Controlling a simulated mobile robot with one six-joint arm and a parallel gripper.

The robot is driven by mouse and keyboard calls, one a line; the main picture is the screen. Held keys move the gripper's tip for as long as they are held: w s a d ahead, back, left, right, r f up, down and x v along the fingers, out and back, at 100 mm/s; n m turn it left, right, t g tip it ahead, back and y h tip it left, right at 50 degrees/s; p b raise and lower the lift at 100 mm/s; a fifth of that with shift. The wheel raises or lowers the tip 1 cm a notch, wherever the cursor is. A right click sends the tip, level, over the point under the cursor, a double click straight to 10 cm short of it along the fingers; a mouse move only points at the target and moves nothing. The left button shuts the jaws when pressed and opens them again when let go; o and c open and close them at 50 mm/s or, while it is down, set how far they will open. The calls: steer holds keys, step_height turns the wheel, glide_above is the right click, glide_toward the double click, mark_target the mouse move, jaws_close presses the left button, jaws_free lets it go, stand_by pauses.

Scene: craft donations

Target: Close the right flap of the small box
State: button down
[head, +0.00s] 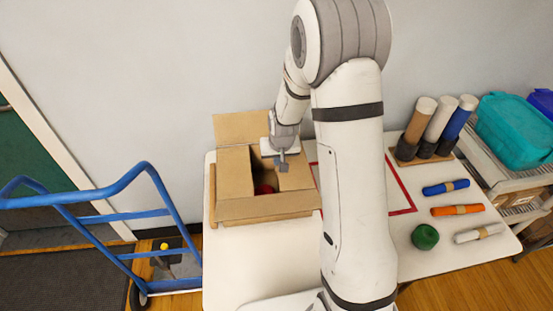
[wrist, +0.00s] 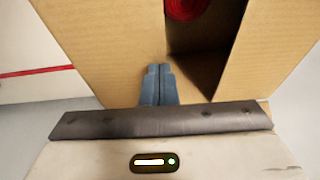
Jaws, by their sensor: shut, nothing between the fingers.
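The small box (head: 265,209) is an open brown cardboard box on the white table. Its right flap (head: 296,174) lies inward over the right side of the opening; whether it is fully flat I cannot tell. My gripper (head: 282,164) is shut and empty, pointing down at this flap. In the wrist view the shut fingertips (wrist: 158,70) are over the flap's cardboard (wrist: 105,45); whether they touch it is unclear. The left flap (head: 235,171) also leans inward. A dark gap between the flaps shows a red roll (wrist: 190,8) inside.
The box's back flap (head: 238,127) stands up near the wall. Red tape (head: 402,211) marks the table right of the box. Rolled bundles, a green yarn ball (head: 425,237) and upright tubes (head: 439,118) lie further right. A blue hand truck (head: 105,192) stands left.

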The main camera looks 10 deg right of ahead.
steer(key=shift+a+f+b, duration=0.1)
steer(key=shift+f+b, duration=0.7)
steer(key=shift+f, duration=0.05)
steer(key=shift+s+f, duration=0.1)
steer(key=shift+s, duration=0.3)
steer(key=shift+w+a+r+p, duration=0.1)
steer(key=shift+w+r+p, duration=0.1)
steer(key=shift+r, duration=0.25)
steer(key=shift+w+r+p, duration=0.1)
steer(key=shift+r+p, duration=0.05)
steer(key=shift+r, duration=0.3)
steer(key=w+v, duration=0.1)
steer(key=v, duration=1.1)
steer(key=s+d+r, duration=0.1)
steer(key=s+r, duration=0.3)
steer(key=s, duration=0.8)
steer(key=s+d+r, duration=0.1)
steer(key=s+r, duration=0.4)
steer(key=s, duration=0.7)
steer(key=shift+r, duration=0.2)
